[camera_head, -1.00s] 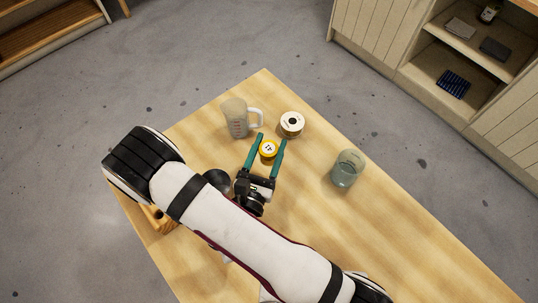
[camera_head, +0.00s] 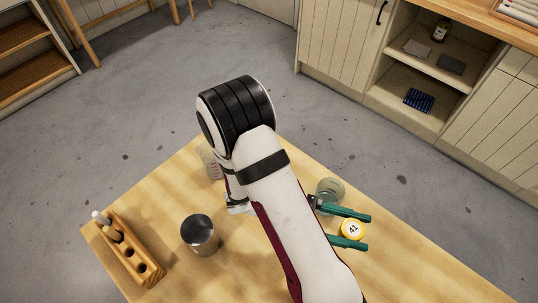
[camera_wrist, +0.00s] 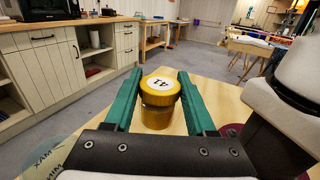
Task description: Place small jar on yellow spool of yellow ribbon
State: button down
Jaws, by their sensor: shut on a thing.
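The small jar (camera_head: 353,230) has a yellow lid with a white label reading 41. It also shows in the wrist view (camera_wrist: 158,88), with an amber-yellow body under the lid. My gripper (camera_head: 366,232), with two green fingers, is shut on the jar, one finger on each side. In the wrist view my gripper (camera_wrist: 160,74) points toward the cabinets and the jar looks roughly upright. How high it is above the table is hard to tell. The yellow spool is not visible now; my arm covers much of the table's middle.
A clear glass beaker (camera_head: 331,188) stands close behind the upper finger. A measuring jug (camera_head: 208,161) is partly hidden by my arm. A metal cup (camera_head: 200,235) and a wooden rack (camera_head: 130,246) with pegs stand at left. The table's (camera_head: 420,268) right front is bare.

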jog(key=s+a+f+m+g+y, duration=0.2)
jog(key=s+a+m+g+y, duration=0.25)
jog(key=m+g+y, duration=0.45)
jog(key=w+a+f+m+g+y, duration=0.25)
jog(key=a+m+y, duration=0.55)
jog(key=y, duration=0.6)
jog(key=w+r+m+t+y, duration=0.2)
jog(key=w+m+t+y, duration=0.85)
jog(key=w, duration=0.35)
jog(key=w+d+r+m+t+y, duration=0.1)
jog(key=w+d+r+m+t, duration=0.4)
jog(key=w+d+m+t, duration=0.4)
jog(key=w+a+f, duration=0.2)
jog(key=a, duration=0.1)
jog(key=w+a+f+n+t, duration=0.1)
jog(key=w+a+f, duration=0.1)
jog(key=a, duration=0.2)
jog(key=w+a+f+n, duration=0.1)
jog(key=w+a+f, duration=0.1)
jog(key=a+f, duration=0.1)
jog(key=shift+a+t, duration=0.3)
jog(key=shift+a, duration=0.2)
notch_tip(320, 180, down, 3)
jog(key=shift+a+f, duration=0.1)
jog(key=shift+a, duration=0.05)
jog(key=shift+f, duration=0.45)
